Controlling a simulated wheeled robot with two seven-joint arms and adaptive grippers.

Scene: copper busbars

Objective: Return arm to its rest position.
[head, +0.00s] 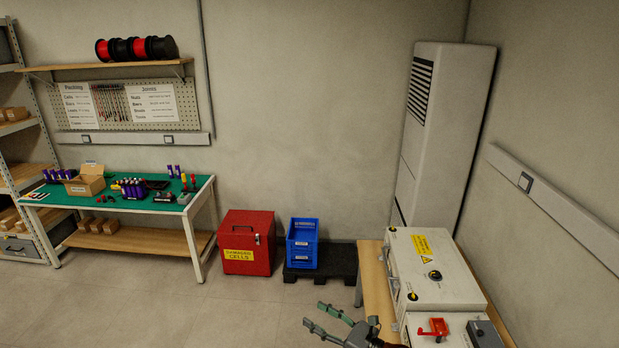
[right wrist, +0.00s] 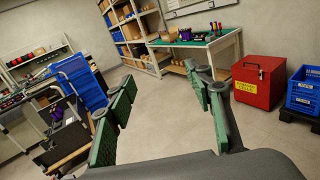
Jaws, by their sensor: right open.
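My right gripper (head: 328,318) shows at the bottom of the head view, left of the wooden-topped bench. Its green-padded fingers are spread apart with nothing between them. In the right wrist view my right gripper (right wrist: 160,105) is open and empty, with bare floor beyond the fingers. My left gripper is not in view.
The bench (head: 371,270) at right carries a grey cabinet (head: 440,275) and a red part (head: 433,328). A red box (head: 246,243) and blue crates (head: 302,245) stand by the wall. A green-topped table (head: 140,200) is at left. The floor (head: 150,300) between is clear.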

